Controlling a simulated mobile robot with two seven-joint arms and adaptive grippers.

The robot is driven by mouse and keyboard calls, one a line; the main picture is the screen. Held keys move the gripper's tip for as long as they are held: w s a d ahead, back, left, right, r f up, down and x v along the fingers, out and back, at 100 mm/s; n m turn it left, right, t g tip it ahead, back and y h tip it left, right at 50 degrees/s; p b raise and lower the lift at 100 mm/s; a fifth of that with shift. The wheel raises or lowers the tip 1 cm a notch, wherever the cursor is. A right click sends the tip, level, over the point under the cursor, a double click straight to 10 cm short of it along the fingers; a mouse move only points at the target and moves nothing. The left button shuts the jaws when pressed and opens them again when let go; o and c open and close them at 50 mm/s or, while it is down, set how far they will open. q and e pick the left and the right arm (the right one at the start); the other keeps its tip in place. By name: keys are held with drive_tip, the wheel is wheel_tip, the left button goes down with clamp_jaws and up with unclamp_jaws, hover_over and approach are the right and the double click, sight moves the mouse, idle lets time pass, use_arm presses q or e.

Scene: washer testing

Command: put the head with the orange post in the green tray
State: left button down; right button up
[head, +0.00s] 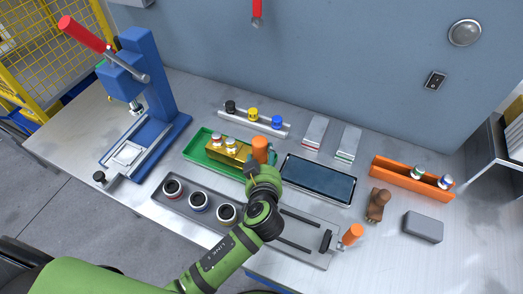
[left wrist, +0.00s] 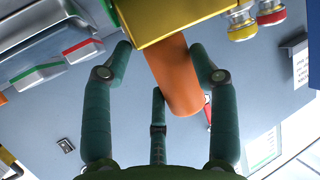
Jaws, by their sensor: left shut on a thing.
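The head is a gold block (head: 231,151) with two small silver knobs on top and an orange post (head: 260,149) at its right end. It is over the green tray (head: 199,157); I cannot tell whether it rests on the tray floor. My left gripper (head: 262,163) is shut on the orange post. In the left wrist view the fingers (left wrist: 165,75) are around the orange post (left wrist: 176,82), with the gold block (left wrist: 180,18) beyond it. My gripper and wrist hide the tray's right end.
A dark-screened tablet (head: 318,178) lies just right of the gripper. A grey fixture (head: 182,208) with several round cups is in front. A rack (head: 252,122) of coloured knobs stands behind. A blue press (head: 150,95) is left, an orange tray (head: 400,177) right.

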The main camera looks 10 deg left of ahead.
use_arm(q)
drive_tip(key=shift+w+a+f, duration=0.1)
drive_tip(key=shift+w+a, duration=0.15)
drive_tip(key=shift+w, duration=0.05)
drive_tip(key=shift+w+a, duration=0.1)
drive_tip(key=c, duration=0.7)
unclamp_jaws()
drive_tip(key=shift+s+f, duration=0.2)
drive_tip(key=shift+s, duration=0.05)
drive_tip(key=o, duration=0.4)
drive_tip(key=shift+s+d+r, duration=0.1)
drive_tip(key=shift+s+d, duration=0.15)
drive_tip(key=shift+c, duration=0.2)
drive_tip(key=shift+s+d+r, duration=0.1)
drive_tip(key=shift+s, duration=0.1)
drive_tip(key=b+v, duration=0.2)
drive_tip(key=v, duration=0.9)
drive_tip(key=shift+s+r+b, duration=0.2)
drive_tip(key=shift+b, duration=0.1)
use_arm(e)
drive_tip(key=shift+w+a+f, duration=0.15)
drive_tip(key=shift+a+f, duration=0.15)
drive_tip(key=shift+f, duration=0.5)
drive_tip(key=shift+w+a+f, duration=0.1)
drive_tip(key=shift+a+f, duration=0.15)
drive_tip(key=shift+f, duration=0.5)
